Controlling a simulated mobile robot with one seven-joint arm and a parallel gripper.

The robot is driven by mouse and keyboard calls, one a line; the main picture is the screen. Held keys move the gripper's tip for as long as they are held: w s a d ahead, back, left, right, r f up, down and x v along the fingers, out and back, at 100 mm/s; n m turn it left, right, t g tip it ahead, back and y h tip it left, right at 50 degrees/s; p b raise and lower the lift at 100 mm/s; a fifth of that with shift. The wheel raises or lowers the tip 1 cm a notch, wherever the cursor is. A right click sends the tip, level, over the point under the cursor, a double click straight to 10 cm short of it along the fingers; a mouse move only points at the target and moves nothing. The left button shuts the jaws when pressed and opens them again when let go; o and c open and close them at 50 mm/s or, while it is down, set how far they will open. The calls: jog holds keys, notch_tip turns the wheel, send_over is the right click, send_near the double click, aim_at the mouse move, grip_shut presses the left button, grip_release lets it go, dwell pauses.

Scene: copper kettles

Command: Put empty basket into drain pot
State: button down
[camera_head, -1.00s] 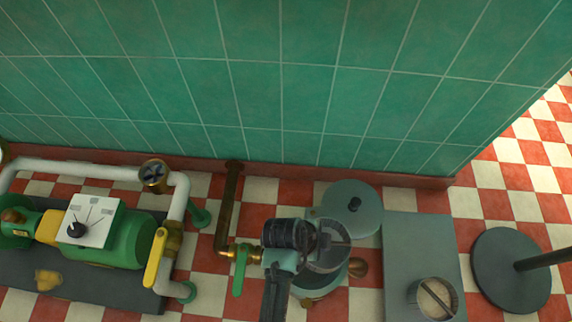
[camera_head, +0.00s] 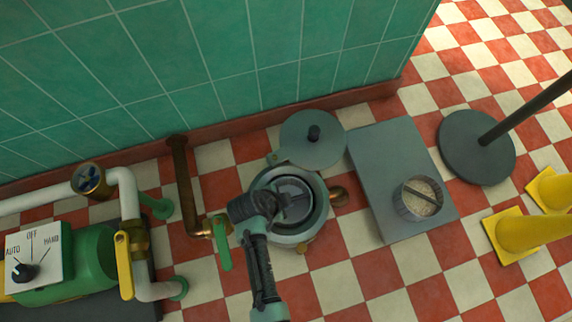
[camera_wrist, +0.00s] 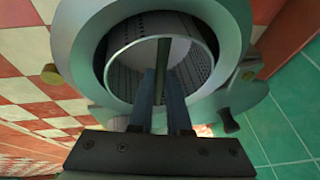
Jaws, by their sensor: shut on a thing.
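The drain pot (camera_head: 318,226) is a round grey-green vessel on the floor, its mouth open. The empty basket (camera_head: 302,186) is a perforated metal cylinder inside the ring of the pot's mouth. The wrist view shows its holed inner wall (camera_wrist: 200,65), with the pot's rim (camera_wrist: 77,45) around it. My gripper (camera_head: 284,200) is shut on the basket's handle bar, and its two fingers (camera_wrist: 164,75) pinch the bar from above. The basket looks roughly upright. My wrist hides the pot's left side, and I cannot tell whether the basket rests on the pot's bottom.
The pot's round lid (camera_head: 300,150) is swung aside behind it. A grey plate (camera_head: 385,150) to the right bears a second basket (camera_head: 405,207) with pale contents. A round stand base (camera_head: 470,150) and yellow cones (camera_head: 517,235) stand farther right. A green valve handle (camera_head: 222,245) is close left.

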jog(key=shift+f+b, duration=1.2)
jog(key=shift+f, duration=0.8)
jog(key=shift+f, duration=0.2)
jog(key=c, duration=0.9)
grip_release()
jog(key=shift+r, duration=0.1)
